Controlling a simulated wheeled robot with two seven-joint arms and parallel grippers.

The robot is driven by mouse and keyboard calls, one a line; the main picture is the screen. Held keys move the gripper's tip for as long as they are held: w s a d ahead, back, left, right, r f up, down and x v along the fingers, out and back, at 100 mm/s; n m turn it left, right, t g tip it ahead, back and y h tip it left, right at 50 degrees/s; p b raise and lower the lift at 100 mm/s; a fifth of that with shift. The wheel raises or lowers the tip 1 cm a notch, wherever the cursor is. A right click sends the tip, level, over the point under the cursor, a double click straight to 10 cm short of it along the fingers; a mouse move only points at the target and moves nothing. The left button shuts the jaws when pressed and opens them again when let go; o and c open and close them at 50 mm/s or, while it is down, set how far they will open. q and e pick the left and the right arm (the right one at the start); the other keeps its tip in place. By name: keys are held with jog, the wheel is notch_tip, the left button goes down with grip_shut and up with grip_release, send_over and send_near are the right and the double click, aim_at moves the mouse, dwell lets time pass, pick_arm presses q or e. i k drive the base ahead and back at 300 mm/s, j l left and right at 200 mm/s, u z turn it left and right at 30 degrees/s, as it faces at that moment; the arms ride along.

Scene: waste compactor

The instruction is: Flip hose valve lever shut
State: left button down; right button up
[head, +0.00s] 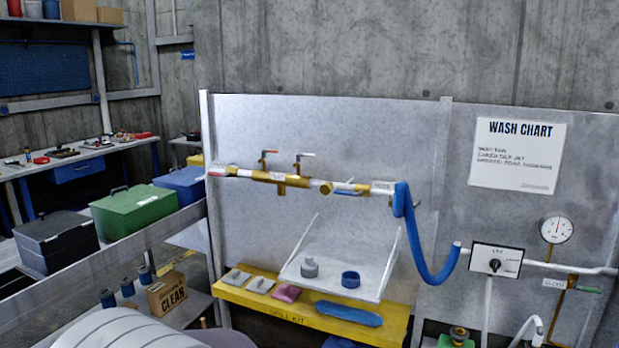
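A brass pipe (262,176) runs across the grey wall panel and leads to a blue hose (411,233) hanging at its right end. A valve lever with a blue grip (346,186) lies roughly along the pipe, just left of the hose. A red-tipped lever (270,152) and a second, pale-tipped lever (303,155) stand above the pipe on their stems. I cannot read the small labels, so which lever is named for the hose is unclear. Neither of my grippers shows in the head view.
A switch box (496,261) and a gauge (556,229) are at the right. A green bin (133,214) stands left.

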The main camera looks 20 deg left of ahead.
aim_at(361, 193)
jog(key=i+j, duration=0.35)
jog(key=j, duration=0.15)
jog(key=i+j, duration=0.35)
jog(key=j, duration=0.2)
jog(key=i+j, duration=0.75)
jog(key=j, duration=0.25)
